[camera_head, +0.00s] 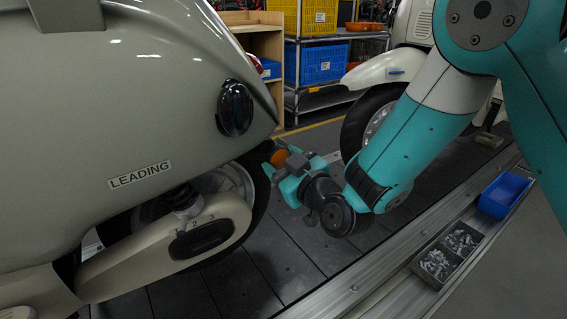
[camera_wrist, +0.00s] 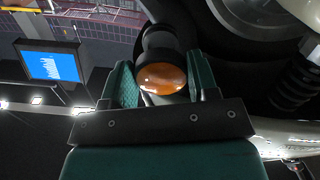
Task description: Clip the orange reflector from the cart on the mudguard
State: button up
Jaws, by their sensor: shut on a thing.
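My gripper (camera_head: 283,168) is shut on the orange reflector (camera_head: 280,157), beside the rear of the grey-beige scooter's mudguard and wheel. In the wrist view the round orange reflector (camera_wrist: 162,78) with its dark housing sits between the two teal fingers (camera_wrist: 160,98). The scooter's body (camera_head: 130,110) carries a "LEADING" label and a dark round lamp (camera_head: 235,108). The dark mudguard (camera_head: 262,160) lies just left of the reflector. Whether the reflector touches it I cannot tell.
The slat conveyor floor (camera_head: 250,285) runs below. A second scooter (camera_head: 385,70) stands behind. A blue bin (camera_head: 503,195) and a tray of metal parts (camera_head: 425,284) sit along the right edge. Shelving with yellow and blue crates (camera_head: 321,63) is at the back.

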jog(key=shift+p+x, duration=1.7)
jog(key=shift+p, duration=0.5)
dwell(0.4)
jog(key=o, duration=1)
